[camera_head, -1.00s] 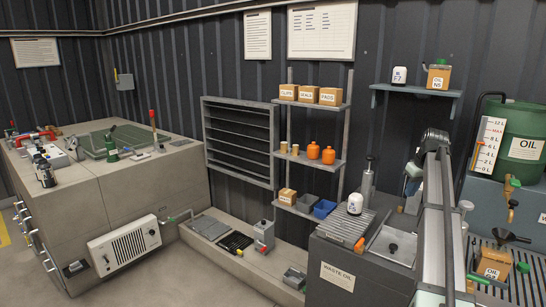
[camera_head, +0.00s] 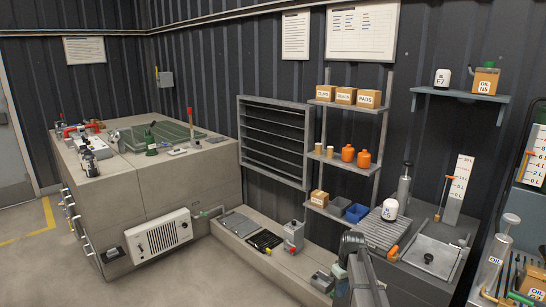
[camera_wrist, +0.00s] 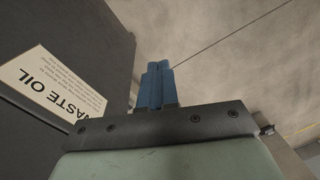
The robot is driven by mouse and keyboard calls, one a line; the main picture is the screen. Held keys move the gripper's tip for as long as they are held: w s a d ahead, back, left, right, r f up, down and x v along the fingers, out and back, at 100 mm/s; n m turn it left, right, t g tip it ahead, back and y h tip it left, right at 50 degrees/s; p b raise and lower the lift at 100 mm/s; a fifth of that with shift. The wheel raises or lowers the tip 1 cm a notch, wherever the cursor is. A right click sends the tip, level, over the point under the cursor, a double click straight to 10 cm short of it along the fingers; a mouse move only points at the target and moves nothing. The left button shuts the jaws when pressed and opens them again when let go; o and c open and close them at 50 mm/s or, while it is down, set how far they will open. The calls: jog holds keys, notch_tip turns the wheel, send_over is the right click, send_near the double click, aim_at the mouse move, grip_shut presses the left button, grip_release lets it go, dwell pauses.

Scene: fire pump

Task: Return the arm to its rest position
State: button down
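My gripper (camera_wrist: 155,86) shows in the wrist view as two blue fingers side by side, pressed together with nothing visible between them. A dark plate and a pale green housing lie in front of them. The gripper is beside a dark cabinet with a "WASTE OIL" label (camera_wrist: 52,88), apart from it. In the head view, part of my arm stands at the bottom, right of centre, in front of the waste oil bench (camera_head: 405,277). My gripper's fingers cannot be made out there.
A drain tray (camera_head: 430,257) and a white bottle (camera_head: 389,210) are on the bench beside my arm. A rack of shelves (camera_head: 345,105) stands behind. A large grey workbench (camera_head: 190,180) is at left. Open floor (camera_head: 45,265) lies at far left; bare floor (camera_wrist: 250,50) shows beyond my fingers.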

jog(key=s+a+f+m+g, duration=0.1)
jog(key=s+a+f+g, duration=0.1)
jog(key=s+f, duration=0.85)
jog(key=s+a+f+m+g, duration=0.1)
jog(key=s+a+f, duration=0.2)
jog(key=s+f, duration=0.8)
jog(key=s+f+m+g, duration=0.1)
jog(key=s+f, duration=0.2)
jog(key=s, duration=0.6)
jog(key=s+a+f+m+g, duration=0.1)
jog(key=s+f, duration=0.3)
jog(key=s, duration=0.5)
jog(key=s+a+f+g+h, duration=0.1)
jog(key=s+f, duration=0.3)
jog(key=s, duration=0.5)
jog(key=shift+s+f+m, duration=0.15)
jog(key=shift+s+m, duration=0.25)
jog(key=c, duration=1.8)
grip_release()
jog(key=shift+a, duration=0.1)
jog(key=shift+c, duration=0.2)
